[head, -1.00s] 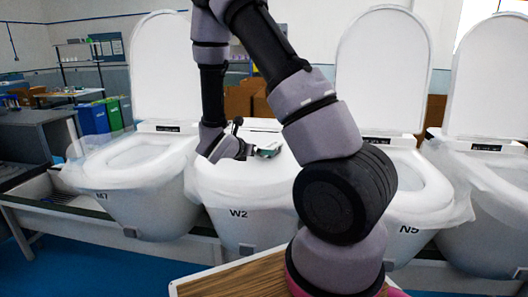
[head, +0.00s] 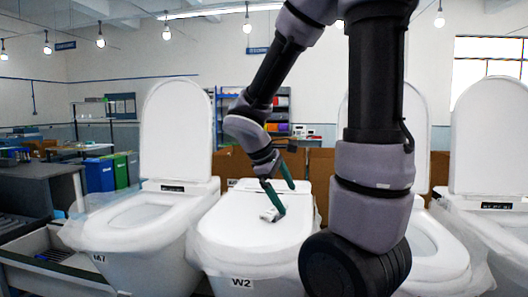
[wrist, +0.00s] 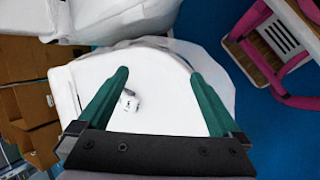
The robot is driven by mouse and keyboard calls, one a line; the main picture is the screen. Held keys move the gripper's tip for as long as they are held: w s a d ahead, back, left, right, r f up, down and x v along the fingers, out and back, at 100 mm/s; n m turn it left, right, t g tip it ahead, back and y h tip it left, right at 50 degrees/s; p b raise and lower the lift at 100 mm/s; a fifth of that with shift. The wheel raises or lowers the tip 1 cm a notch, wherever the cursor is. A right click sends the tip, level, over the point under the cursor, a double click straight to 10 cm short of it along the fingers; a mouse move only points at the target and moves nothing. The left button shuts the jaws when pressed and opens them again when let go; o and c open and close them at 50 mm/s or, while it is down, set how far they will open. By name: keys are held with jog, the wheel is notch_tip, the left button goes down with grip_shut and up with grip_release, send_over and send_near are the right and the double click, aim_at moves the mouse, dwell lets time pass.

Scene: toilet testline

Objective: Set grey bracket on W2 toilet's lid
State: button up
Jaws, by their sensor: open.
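The W2 toilet (head: 241,282) stands in the middle of the head view with its white lid (head: 235,222) closed. A small light-grey bracket (head: 271,215) lies on the lid; it also shows in the wrist view (wrist: 129,102), near the left finger. My gripper (head: 287,200) has two green fingers, spread wide apart and empty. In the wrist view the open gripper (wrist: 160,74) is over the lid, with the bracket between the fingers' lines but not clasped. I cannot tell the exact height of the fingertips above the lid.
The M7 toilet (head: 125,220) stands to the left with its lid raised. Another open toilet (head: 432,250) stands to the right, partly behind my arm. Cardboard boxes (head: 320,170) are behind W2. A pink-framed thing (wrist: 260,50) is at the wrist view's upper right.

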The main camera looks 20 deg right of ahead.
jog(key=s+a+r+m+t+y, duration=0.3)
jog(key=a+r+m+y, duration=0.1)
jog(key=r+m, duration=0.2)
jog(key=s+a+r+m+t+y, duration=0.3)
jog(key=a+r+m+y, duration=0.1)
jog(key=r+m, duration=0.2)
jog(key=shift+a+r, duration=0.3)
jog(key=shift+r, duration=0.45)
jog(key=shift+s, duration=0.1)
